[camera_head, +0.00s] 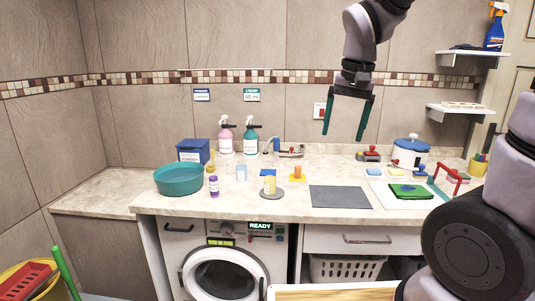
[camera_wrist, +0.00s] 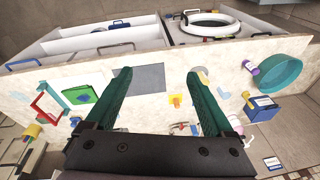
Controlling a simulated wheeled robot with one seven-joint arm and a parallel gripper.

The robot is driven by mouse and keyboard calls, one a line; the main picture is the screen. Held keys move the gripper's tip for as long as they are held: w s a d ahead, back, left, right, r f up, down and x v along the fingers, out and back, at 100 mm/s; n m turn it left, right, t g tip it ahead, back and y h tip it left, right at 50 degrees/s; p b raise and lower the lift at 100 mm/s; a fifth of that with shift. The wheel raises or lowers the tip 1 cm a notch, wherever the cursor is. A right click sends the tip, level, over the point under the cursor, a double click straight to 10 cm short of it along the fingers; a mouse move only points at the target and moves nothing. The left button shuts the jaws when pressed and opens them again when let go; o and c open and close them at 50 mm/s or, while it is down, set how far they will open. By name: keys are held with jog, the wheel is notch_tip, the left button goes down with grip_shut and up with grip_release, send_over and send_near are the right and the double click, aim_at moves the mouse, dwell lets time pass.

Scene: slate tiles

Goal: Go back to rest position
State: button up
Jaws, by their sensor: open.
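My gripper (camera_head: 346,115) hangs from my arm above the counter, in front of the tiled wall. Its two green fingers are spread apart with nothing between them. In the wrist view my gripper (camera_wrist: 158,85) is also open and empty, with the counter below it. The fingers touch nothing in either view.
The counter (camera_head: 330,169) holds a teal basin (camera_head: 179,180), a grey mat (camera_head: 340,197), a green cloth (camera_head: 410,191), a red-handled frame (camera_head: 452,176) and several bottles. A washing machine (camera_head: 210,240) stands below. Two wall shelves (camera_head: 460,112) are at the right.

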jog(key=s+d+r+m+t+y, duration=0.1)
jog(key=s+d+r+t, duration=0.4)
jog(key=s+r, duration=0.3)
jog(key=shift+s+d, duration=0.3)
jog(key=shift+d, duration=0.55)
dwell(0.8)
